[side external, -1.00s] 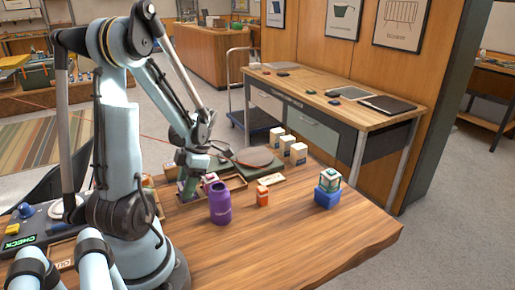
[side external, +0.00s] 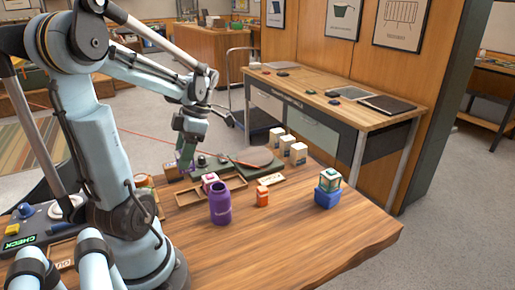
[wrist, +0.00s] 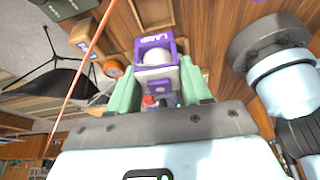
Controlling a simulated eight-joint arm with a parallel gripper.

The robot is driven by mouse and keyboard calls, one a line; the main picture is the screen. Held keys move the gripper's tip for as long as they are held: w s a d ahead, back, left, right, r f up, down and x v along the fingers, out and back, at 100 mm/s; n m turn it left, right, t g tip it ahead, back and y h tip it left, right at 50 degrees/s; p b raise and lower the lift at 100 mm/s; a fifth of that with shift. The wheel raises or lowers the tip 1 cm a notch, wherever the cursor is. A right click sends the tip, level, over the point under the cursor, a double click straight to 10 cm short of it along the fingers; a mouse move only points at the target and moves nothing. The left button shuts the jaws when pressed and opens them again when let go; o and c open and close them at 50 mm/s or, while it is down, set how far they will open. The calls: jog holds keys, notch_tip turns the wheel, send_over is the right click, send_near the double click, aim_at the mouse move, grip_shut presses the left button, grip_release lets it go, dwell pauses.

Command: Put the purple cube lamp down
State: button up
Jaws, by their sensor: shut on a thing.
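The purple cube lamp (wrist: 155,57) sits between the pale green fingers of my gripper (wrist: 160,92) in the wrist view. Its purple frame carries the word LAMP and has a round white bulb inside. My gripper is shut on it. In the side view my gripper (side external: 185,158) points down over the far left part of the wooden table (side external: 290,235). I cannot tell whether the lamp touches a surface.
A pink-and-white cube (side external: 209,181) is near a shallow wooden tray (side external: 190,194). The front right table is clear.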

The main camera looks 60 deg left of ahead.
jog(key=w+d+r+m+t+y, duration=0.1)
jog(key=w+d+m+t+y, duration=0.3)
jog(key=w+d+m, duration=0.95)
jog(key=a+f+m, duration=0.1)
jog(key=a+f, duration=0.1)
jog(key=a, duration=0.2)
jog(key=a+f+m, duration=0.1)
jog(key=a+f, duration=0.1)
jog(key=a, duration=0.3)
jog(key=a+f+m, duration=0.1)
jog(key=a+f, duration=0.1)
jog(key=a, duration=0.2)
jog(key=shift+s+a+f+m, duration=0.1)
jog(key=shift+a+f+m, duration=0.25)
jog(key=shift+f, duration=2)
jog(key=shift+f, duration=0.1)
jog(key=o, duration=0.8)
